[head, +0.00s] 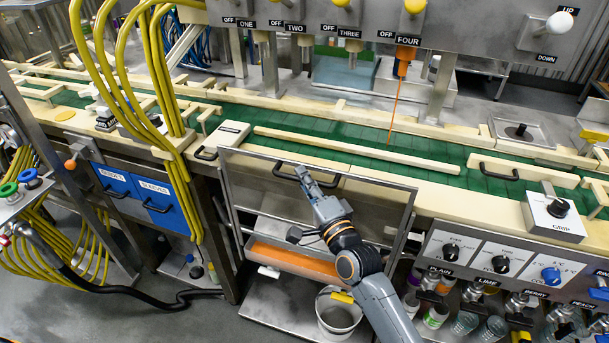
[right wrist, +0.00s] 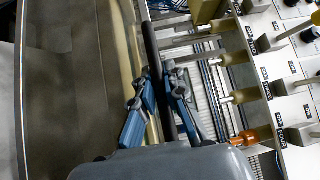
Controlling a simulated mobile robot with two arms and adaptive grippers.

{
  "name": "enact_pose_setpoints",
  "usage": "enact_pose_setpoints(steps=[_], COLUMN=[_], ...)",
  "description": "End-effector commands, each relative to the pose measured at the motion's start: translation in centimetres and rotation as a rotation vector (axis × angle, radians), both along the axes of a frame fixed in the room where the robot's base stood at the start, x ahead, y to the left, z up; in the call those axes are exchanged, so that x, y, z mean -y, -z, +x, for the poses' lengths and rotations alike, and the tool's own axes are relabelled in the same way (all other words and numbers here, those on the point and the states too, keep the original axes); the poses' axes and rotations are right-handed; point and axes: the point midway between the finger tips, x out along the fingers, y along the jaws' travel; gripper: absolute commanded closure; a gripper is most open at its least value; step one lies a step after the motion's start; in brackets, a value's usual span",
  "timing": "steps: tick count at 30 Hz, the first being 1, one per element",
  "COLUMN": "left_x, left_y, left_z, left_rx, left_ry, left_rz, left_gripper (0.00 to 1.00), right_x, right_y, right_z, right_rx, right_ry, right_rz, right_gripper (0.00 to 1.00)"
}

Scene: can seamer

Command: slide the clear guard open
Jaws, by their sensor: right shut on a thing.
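The clear guard (head: 375,203) is a see-through framed panel on the front of the conveyor bench, in the middle of the head view. A dark bar handle (head: 327,183) runs along its upper part. My right gripper (head: 303,173) reaches up from below and is shut on this handle. In the right wrist view the gripper (right wrist: 159,78) has its two blue-grey fingers on either side of the black handle bar (right wrist: 151,45). The fingers cover part of the bar. The guard panel (right wrist: 70,75) fills the left of that view. My left gripper is not in view.
A green conveyor belt (head: 345,157) with cream rails runs behind the guard. An orange trough (head: 297,262) and a grey bucket (head: 338,316) are below it. Yellow hoses (head: 160,75) hang to the left. A GRIP knob box (head: 555,215) stands at right.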

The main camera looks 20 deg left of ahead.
Motion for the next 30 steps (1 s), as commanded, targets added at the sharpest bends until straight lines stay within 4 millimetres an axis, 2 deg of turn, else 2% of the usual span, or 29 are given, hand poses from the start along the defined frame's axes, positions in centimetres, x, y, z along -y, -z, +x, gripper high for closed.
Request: enact_pose_setpoints(steps=[1,6,9,15,25,26,27,29,30], left_x=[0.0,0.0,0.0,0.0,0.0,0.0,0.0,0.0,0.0], left_y=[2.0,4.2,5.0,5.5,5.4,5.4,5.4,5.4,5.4], left_z=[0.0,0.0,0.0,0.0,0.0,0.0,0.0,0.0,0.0], left_rx=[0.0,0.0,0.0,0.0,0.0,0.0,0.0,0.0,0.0], left_ry=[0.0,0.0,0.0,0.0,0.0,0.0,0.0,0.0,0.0], left_rz=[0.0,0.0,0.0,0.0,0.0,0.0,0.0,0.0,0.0], left_gripper=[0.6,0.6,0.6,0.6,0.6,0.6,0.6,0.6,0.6], right_x=[0.0,0.0,0.0,0.0,0.0,0.0,0.0,0.0,0.0], right_y=[2.5,5.0,5.8,6.3,6.1,6.1,6.1,6.1,6.1], right_z=[0.0,0.0,0.0,0.0,0.0,0.0,0.0,0.0,0.0], right_rx=[-0.005,-0.004,-0.003,-0.003,0.0,0.0,0.0,0.001,0.001], right_ry=[-0.002,-0.002,-0.001,-0.001,-0.001,-0.001,-0.001,-0.001,-0.001], right_rz=[-0.007,-0.006,-0.004,-0.003,-0.002,-0.002,-0.002,-0.001,-0.001], right_gripper=[1.0,1.0,1.0,1.0,1.0,0.86,0.78,0.66,0.65])
